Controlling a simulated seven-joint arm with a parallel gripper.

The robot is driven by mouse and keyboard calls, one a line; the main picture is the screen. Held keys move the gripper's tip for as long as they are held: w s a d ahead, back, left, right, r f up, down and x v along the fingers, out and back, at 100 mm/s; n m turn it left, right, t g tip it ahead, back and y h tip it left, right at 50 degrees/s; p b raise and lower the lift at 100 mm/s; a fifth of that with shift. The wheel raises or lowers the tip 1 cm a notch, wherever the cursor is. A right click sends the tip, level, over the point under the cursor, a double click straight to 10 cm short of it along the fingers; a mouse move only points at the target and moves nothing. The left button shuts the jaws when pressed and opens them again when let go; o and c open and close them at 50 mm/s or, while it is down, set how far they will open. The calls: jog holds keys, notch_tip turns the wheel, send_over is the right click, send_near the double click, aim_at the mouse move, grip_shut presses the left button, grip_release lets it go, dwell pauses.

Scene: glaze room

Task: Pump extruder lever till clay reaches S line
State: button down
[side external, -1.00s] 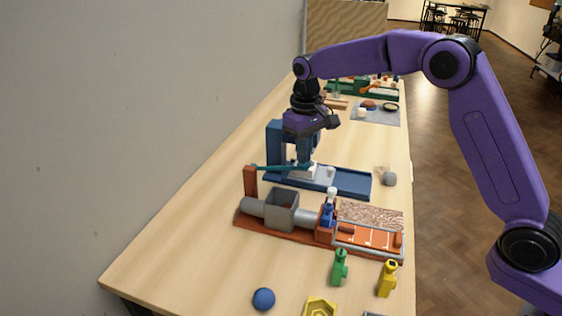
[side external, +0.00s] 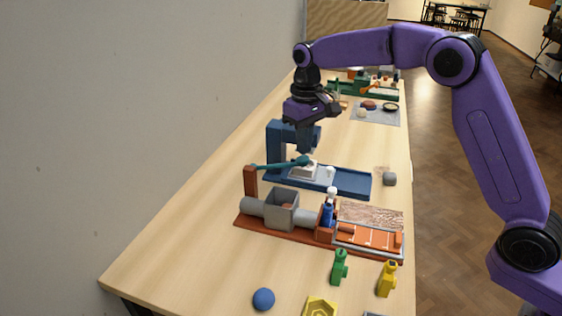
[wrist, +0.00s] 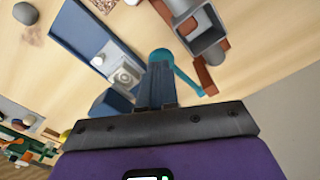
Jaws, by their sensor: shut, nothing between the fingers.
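The extruder (side external: 252,207) has a grey barrel and hopper on an orange base. Its teal lever (side external: 280,165) runs from an orange-brown post (side external: 250,182) to a round knob, and slants slightly up toward the knob. My gripper (side external: 306,151) is shut and empty, just above the knob; I cannot tell if it touches. In the wrist view the fingers (wrist: 158,72) partly cover the teal knob (wrist: 160,54). A short reddish-brown clay piece (side external: 345,229) shows at the outlet over the marked run-out tray (side external: 372,239). The line letters are too small to read.
A blue press-like stand (side external: 274,145) with a long blue base (side external: 350,184) stands just behind the lever. The table's left side is clear.

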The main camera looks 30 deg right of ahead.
jog(key=shift+r, duration=2.5)
jog(key=shift+s, duration=0.1)
jog(key=shift+s+a, duration=0.15)
jog(key=shift+s, duration=0.15)
jog(key=s+d+f+n, duration=0.2)
jog(key=s+d+n, duration=0.1)
jog(key=s, duration=1)
jog(key=s+d+f+n, duration=0.3)
jog(key=s+d, duration=0.3)
jog(key=s, duration=0.7)
jog(key=s+d+f+n, duration=0.2)
jog(key=s+d+n, duration=0.1)
jog(key=s, duration=0.9)
jog(key=shift+s+d+f+n, duration=0.3)
jog(key=shift+s+d, duration=0.1)
jog(key=shift+d, duration=0.45)
